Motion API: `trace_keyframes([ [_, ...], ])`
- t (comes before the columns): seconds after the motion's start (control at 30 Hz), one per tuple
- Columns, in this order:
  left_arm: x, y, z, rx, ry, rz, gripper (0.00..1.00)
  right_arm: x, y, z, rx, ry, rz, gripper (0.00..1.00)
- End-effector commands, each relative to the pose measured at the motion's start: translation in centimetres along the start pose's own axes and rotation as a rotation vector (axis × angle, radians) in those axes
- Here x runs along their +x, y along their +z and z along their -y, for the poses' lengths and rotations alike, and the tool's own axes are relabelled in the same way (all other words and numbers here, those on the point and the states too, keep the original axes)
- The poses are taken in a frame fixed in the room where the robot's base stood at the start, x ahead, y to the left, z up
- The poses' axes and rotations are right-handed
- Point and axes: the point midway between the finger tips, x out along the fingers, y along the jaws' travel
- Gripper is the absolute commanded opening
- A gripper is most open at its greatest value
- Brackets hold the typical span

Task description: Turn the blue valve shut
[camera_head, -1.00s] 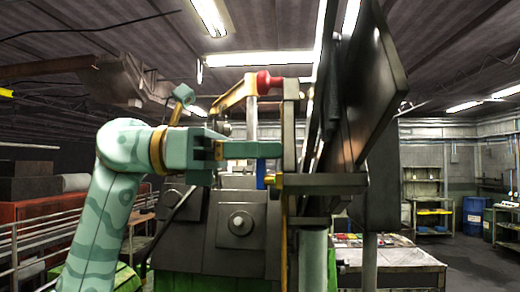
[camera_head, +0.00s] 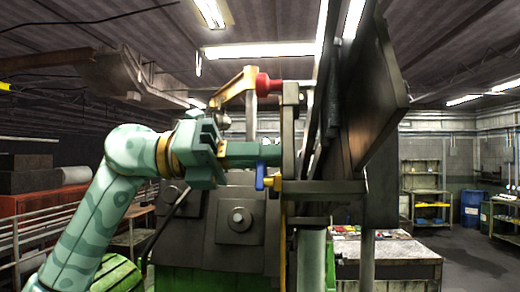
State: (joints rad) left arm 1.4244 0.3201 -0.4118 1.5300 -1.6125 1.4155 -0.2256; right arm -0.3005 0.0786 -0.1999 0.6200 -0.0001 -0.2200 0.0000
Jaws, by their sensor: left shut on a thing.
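The blue valve (camera_head: 260,176) is a small blue handle beside a yellow fitting (camera_head: 271,184), left of a dark upright post on the machine. The lower part of its handle shows just under my fingers; the rest is hidden behind them. My left gripper (camera_head: 270,153) reaches in level from the left, its fingers pointing right, and is shut on the blue valve. My right gripper is not in view.
A red knob (camera_head: 268,84) on a yellow arm sits above my fingers. A large dark panel (camera_head: 385,95) tilts up on the right. A grey box with a round boss (camera_head: 238,219) is below. A workbench (camera_head: 390,250) stands at the lower right.

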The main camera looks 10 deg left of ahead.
Motion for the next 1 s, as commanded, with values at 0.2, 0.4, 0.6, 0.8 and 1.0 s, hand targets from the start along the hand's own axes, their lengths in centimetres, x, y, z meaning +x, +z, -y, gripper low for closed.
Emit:
trace_keyframes([
  [0.2,-0.07,0.14,-0.3,-0.081,0.001,0.004,0.0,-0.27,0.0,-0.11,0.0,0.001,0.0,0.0],
  [0.4,-0.07,0.12,-0.43,-0.11,0.001,0.004,0.0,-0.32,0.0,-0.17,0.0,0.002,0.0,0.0],
  [0.6,-0.07,0.11,-0.43,-0.114,0.001,0.004,0.0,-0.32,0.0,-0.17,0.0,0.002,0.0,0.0],
  [0.8,-0.07,0.12,-0.42,-0.113,0.001,0.004,0.2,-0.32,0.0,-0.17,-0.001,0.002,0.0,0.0],
  [1.0,-0.04,0.06,-0.43,-0.113,0.0,0.003,0.31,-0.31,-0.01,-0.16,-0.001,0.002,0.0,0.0],
])
